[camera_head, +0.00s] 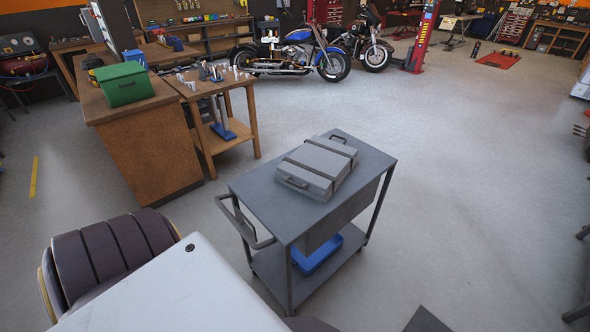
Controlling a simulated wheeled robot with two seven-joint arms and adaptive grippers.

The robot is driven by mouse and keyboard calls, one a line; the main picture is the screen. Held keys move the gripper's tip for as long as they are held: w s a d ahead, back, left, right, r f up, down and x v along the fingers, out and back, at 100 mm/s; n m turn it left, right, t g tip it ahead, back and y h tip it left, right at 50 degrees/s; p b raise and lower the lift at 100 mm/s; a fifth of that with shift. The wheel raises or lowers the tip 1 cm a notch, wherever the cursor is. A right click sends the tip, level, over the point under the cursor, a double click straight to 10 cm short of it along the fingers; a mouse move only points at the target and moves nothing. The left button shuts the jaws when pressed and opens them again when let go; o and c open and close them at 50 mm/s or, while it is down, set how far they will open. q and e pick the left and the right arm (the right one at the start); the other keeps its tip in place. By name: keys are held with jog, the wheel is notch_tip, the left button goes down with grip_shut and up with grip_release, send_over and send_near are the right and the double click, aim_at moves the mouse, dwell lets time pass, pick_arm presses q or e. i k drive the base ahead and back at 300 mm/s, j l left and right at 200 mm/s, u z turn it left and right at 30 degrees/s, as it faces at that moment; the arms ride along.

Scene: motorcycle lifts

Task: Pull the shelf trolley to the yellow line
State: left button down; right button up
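The shelf trolley (263,202) is a grey two-level cart on the open floor right of centre. Its bar handle (240,222) sticks out at the near left end. A grey case (318,167) with dark straps lies on its top, and a blue box (318,253) sits on its lower shelf. Neither of my grippers shows in the head view, so I see no contact with the handle. Dark shapes at the bottom edge are cut off and unclear.
Floor right of the trolley is clear.

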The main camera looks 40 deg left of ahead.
aim_at(296, 219)
jog(key=i+l+u, duration=0.1)
jog(key=u, duration=0.35)
jog(key=i+l+u, duration=0.15)
jog(key=u, duration=0.3)
jog(key=i+l+u, duration=0.15)
jog(key=u, duration=0.15)
jog(key=i+l+u, duration=0.15)
jog(key=l+u, duration=0.15)
jog(key=i+l+u, duration=0.1)
jog(key=l+u, duration=0.2)
jog(key=l, duration=0.1)
